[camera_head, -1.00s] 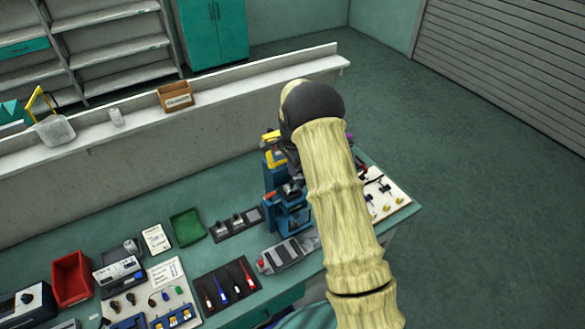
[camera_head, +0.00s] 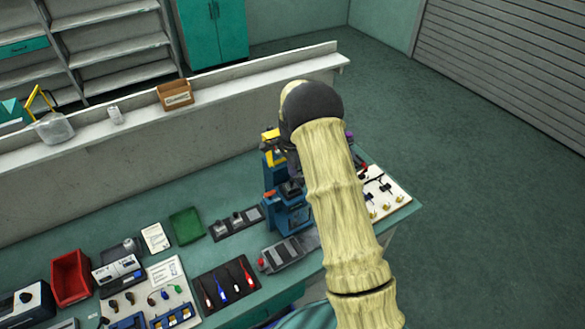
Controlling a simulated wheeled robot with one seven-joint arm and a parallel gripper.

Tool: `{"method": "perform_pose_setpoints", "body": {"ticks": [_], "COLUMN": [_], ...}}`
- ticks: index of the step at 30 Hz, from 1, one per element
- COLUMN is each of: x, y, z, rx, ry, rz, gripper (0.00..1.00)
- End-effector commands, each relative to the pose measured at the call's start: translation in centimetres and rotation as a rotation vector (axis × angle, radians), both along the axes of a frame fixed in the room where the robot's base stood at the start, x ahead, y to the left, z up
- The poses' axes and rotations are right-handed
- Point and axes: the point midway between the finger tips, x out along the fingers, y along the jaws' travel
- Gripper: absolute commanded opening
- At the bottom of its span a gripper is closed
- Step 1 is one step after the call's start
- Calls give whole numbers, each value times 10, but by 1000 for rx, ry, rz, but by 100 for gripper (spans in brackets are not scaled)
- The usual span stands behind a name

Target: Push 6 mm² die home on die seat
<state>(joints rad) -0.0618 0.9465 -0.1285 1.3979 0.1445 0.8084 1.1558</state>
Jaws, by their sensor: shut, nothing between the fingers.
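A blue press (camera_head: 287,212) with a dark top stands near the right end of the bench, partly behind my pale arm. The die seat and the 6 mm² die cannot be made out on it. A dark tray (camera_head: 222,234) with small grey pieces lies just left of the press; the size marks are too small to read. My gripper is hidden behind my own arm, so its fingers and any contact with the die do not show.
A yellow-topped blue device (camera_head: 271,150) stands behind the press. A grey tool (camera_head: 287,253) lies in front. A white board (camera_head: 390,198) with small fittings is at the right. Screwdrivers (camera_head: 228,285), a green tray (camera_head: 187,226) and a red bin (camera_head: 71,277) fill the left.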

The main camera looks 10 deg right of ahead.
Motion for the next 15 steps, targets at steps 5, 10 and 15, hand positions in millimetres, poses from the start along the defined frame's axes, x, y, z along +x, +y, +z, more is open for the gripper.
{"method": "perform_pose_setpoints", "body": {"ticks": [5,10,15], "x": [0,0,0], "y": [0,0,0], "z": [-4,-8,-11], "rx": [0,0,0], "ry": [0,0,0], "rz": [0,0,0], "gripper": [0,0,0]}}
